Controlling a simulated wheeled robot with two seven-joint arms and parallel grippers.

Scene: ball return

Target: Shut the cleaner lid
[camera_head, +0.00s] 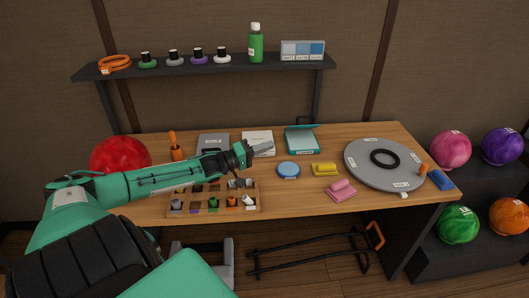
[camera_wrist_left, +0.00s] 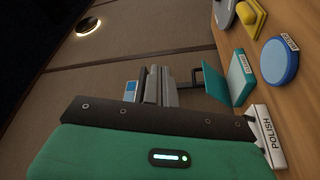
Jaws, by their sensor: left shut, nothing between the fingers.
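A teal box (camera_head: 302,147), which I take to be the cleaner, stands near the back of the table. Its lid (camera_head: 303,131) is raised, tilted up at the back. In the left wrist view the teal box (camera_wrist_left: 242,80) shows with its lid (camera_wrist_left: 216,84) standing open. My left gripper (camera_head: 264,148) is shut and empty, to the left of the box and apart from it, over the white case. In the left wrist view the shut fingers (camera_wrist_left: 155,86) point toward the wall. My right gripper is not in view.
A white case marked polish (camera_wrist_left: 268,138) also shows in the head view (camera_head: 258,137). A blue round tin (camera_head: 288,170), yellow block (camera_head: 325,169) and pink block (camera_head: 341,190) lie in front of the teal box. A grey disc (camera_head: 360,172) is on the right; a shelf (camera_head: 205,66) hangs above.

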